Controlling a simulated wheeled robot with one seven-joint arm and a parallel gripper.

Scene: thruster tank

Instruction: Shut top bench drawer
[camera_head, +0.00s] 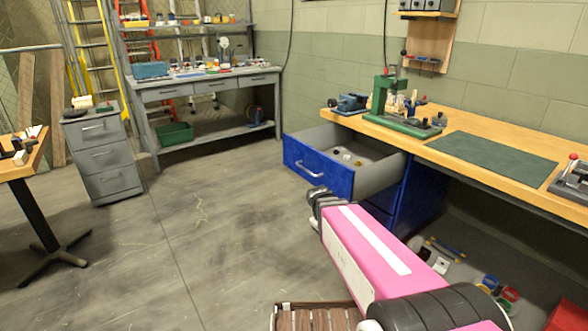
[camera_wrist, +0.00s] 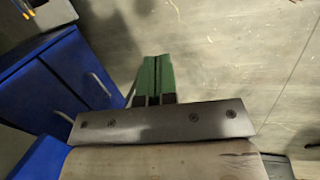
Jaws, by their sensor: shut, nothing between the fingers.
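The top bench drawer (camera_head: 318,178) is blue-fronted with a grey inside and a pale bar handle. It stands pulled far out from under the wooden workbench, with a few small items inside. My pink arm reaches toward it from the lower right, its dark wrist end just below the drawer front; the fingers cannot be made out in the head view. In the wrist view my gripper (camera_wrist: 154,80) shows green fingers shut together with nothing between them, over bare floor. The blue drawer cabinet (camera_wrist: 40,85) stands left of the fingers, apart from them. I cannot tell whether anything touches the drawer.
The workbench (camera_head: 455,135) holds a green press, a vise and a dark green mat. Small loose items and coloured bins lie on the floor beneath it. A slatted wooden crate (camera_head: 310,316) is at the bottom. The floor (camera_head: 200,230) left of the drawer is clear.

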